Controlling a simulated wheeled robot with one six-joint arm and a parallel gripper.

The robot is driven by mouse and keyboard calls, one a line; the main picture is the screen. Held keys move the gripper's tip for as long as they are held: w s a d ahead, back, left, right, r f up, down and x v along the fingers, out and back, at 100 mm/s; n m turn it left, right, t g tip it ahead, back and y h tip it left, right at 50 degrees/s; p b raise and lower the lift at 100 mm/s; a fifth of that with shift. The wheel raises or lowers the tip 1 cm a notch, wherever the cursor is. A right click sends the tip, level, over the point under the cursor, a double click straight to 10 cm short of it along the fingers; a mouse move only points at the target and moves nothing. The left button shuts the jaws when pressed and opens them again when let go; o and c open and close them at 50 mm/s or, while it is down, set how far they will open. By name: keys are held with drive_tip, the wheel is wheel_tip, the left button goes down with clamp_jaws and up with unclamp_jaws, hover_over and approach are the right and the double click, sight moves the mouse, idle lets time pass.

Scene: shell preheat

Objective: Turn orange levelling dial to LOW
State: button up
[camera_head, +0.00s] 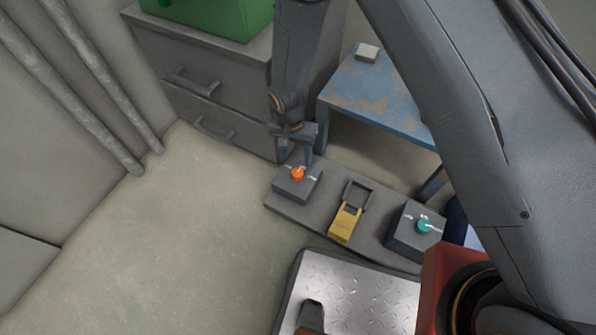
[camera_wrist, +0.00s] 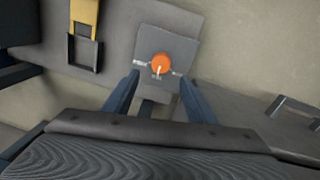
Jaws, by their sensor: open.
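The orange levelling dial (camera_head: 297,173) sits on top of a small dark grey box (camera_head: 290,190) at the left end of a low grey panel. My gripper (camera_head: 296,152) is just behind the dial in the head view. In the wrist view the dial (camera_wrist: 161,63) lies just beyond and between the tips of my gripper (camera_wrist: 160,80), whose two fingers are spread apart with nothing between them. White labels surround the dial, too small to read. A light pointer mark on the dial points toward the lower label in the wrist view.
On the same panel are a yellow lever (camera_head: 345,222) in the middle and a teal dial (camera_head: 424,226) on a box at right. A grey drawer cabinet (camera_head: 215,75) and a worn blue table (camera_head: 375,100) stand behind. Open floor (camera_head: 190,230) lies to the left.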

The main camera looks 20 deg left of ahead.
sight(297, 171)
wheel_tip(297, 171, down, 8)
drive_tip(key=b, duration=0.3)
drive_tip(key=shift+d+f, duration=0.1)
drive_tip(key=shift+d, duration=0.05)
drive_tip(key=shift+c, duration=0.3)
drive_tip(key=c, duration=1)
